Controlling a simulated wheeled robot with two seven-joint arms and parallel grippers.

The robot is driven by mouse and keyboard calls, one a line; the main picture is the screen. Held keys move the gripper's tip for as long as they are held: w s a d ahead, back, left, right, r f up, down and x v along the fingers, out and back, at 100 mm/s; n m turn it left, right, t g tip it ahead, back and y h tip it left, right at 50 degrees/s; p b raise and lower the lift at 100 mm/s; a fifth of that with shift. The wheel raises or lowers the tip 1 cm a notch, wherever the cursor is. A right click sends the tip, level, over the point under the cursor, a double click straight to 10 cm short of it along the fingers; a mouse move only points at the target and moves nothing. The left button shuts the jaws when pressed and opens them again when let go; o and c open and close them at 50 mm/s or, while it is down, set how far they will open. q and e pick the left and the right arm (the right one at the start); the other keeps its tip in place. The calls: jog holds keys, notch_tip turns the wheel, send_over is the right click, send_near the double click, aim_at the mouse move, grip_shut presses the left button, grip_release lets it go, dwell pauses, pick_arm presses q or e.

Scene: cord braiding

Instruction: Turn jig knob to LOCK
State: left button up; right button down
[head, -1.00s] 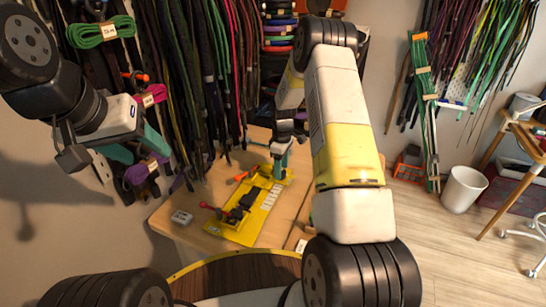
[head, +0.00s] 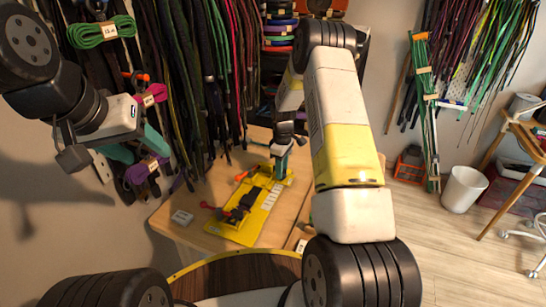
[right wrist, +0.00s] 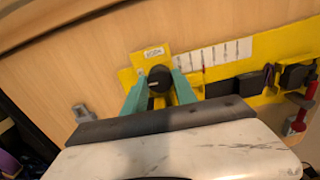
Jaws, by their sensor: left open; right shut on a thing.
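The yellow jig (head: 232,235) lies on the wooden table, and it also shows in the right wrist view (right wrist: 240,50). Its round black knob (right wrist: 159,78) has a pale pointer line and sits at one end of the jig, beside a small white label (right wrist: 154,53) too small to read surely. My right gripper (head: 279,172) is at the jig's far end, its teal fingers shut on either side of the knob in the right wrist view (right wrist: 160,90). My left gripper (head: 138,152) is open and empty, high at the left before the hanging cords.
A small grey box (head: 182,217) sits on the table left of the jig. Hanging cords (head: 190,80) fill the back wall. A white bin (head: 464,189) stands on the floor at right.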

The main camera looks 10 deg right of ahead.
jog(key=m, duration=1.3)
jog(key=shift+m, duration=2.1)
jog(key=c, duration=1)
grip_release()
jog(key=shift+r, duration=3.95)
